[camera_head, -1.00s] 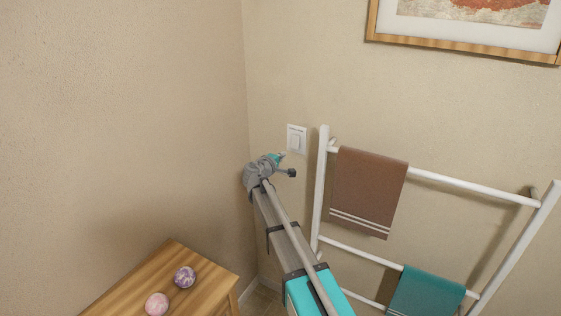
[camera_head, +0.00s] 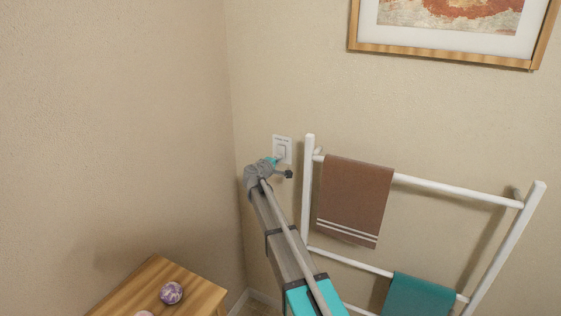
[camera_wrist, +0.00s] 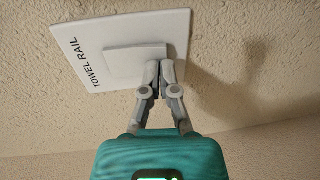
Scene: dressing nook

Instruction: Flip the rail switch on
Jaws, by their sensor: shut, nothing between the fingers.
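The rail switch (camera_head: 281,149) is a white square wall plate with a raised rocker, left of the towel rail. In the wrist view the plate (camera_wrist: 72,47) reads "TOWEL RAIL", and its rocker (camera_wrist: 132,60) stands out from it. My gripper (camera_wrist: 160,66) is shut and empty, its fingertips at the rocker's lower right edge. They look very close to it or touching; I cannot tell which. In the head view my gripper (camera_head: 277,161) is at the lower part of the plate and partly covers it.
A white ladder towel rail (camera_head: 308,190) stands just right of the switch, holding a brown towel (camera_head: 355,198) and a teal towel (camera_head: 418,299). A framed picture (camera_head: 440,50) hangs above. A wooden cabinet (camera_head: 190,290) with a purple ball (camera_head: 171,293) is at lower left.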

